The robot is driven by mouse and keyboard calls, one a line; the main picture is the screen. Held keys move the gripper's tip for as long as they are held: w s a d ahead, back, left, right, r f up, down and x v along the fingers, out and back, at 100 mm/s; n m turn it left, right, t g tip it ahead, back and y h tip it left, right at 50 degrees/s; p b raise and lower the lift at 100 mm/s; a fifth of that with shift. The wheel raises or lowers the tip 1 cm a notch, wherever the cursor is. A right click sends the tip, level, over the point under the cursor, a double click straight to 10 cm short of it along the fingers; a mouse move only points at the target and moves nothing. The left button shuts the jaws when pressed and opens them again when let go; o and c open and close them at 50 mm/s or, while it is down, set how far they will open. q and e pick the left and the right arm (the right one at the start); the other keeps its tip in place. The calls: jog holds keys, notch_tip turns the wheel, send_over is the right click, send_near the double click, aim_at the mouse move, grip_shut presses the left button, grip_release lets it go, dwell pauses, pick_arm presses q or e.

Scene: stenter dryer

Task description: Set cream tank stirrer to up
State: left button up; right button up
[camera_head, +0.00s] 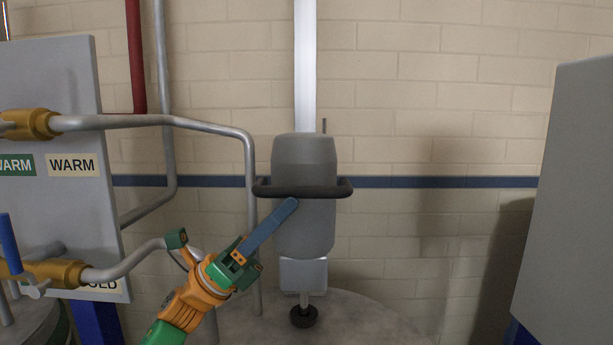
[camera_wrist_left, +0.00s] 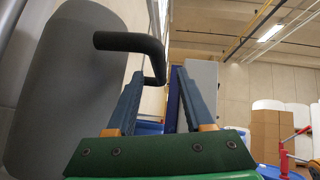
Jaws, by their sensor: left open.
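The stirrer (camera_head: 303,235) is a grey motor body on a pale vertical column (camera_head: 305,65), above a round grey tank top (camera_head: 350,318). A black handle bar (camera_head: 303,193) runs across its front. My left gripper (camera_head: 291,204) reaches up from the lower left, its blue fingertips just below the bar in the head view. In the left wrist view the gripper (camera_wrist_left: 158,78) is open. The handle bar (camera_wrist_left: 130,42) crosses beyond the fingertips, and its bent end shows in the gap between them. I cannot tell whether they touch. My right gripper is not in view.
Grey pipes with brass fittings (camera_head: 35,124) and a panel with WARM labels (camera_head: 72,165) stand on the left. A grey cabinet (camera_head: 570,200) stands on the right. The wall between stirrer and cabinet is clear.

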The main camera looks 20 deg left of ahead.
aim_at(302, 192)
pick_arm(q)
jog(key=d+r, duration=0.1)
jog(key=d+r+p, duration=0.1)
jog(key=r, duration=0.1)
jog(key=shift+w+d, duration=0.15)
jog(key=shift+w, duration=0.05)
jog(key=shift+w+d+p, duration=0.25)
jog(key=shift+w+p, duration=0.05)
jog(key=shift+w+f, duration=0.2)
jog(key=shift+w, duration=0.1)
jog(key=shift+s+a, duration=0.1)
jog(key=shift+s, duration=0.05)
grip_shut()
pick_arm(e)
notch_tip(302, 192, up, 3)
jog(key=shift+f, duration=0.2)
pick_arm(q)
jog(key=shift+r, duration=0.1)
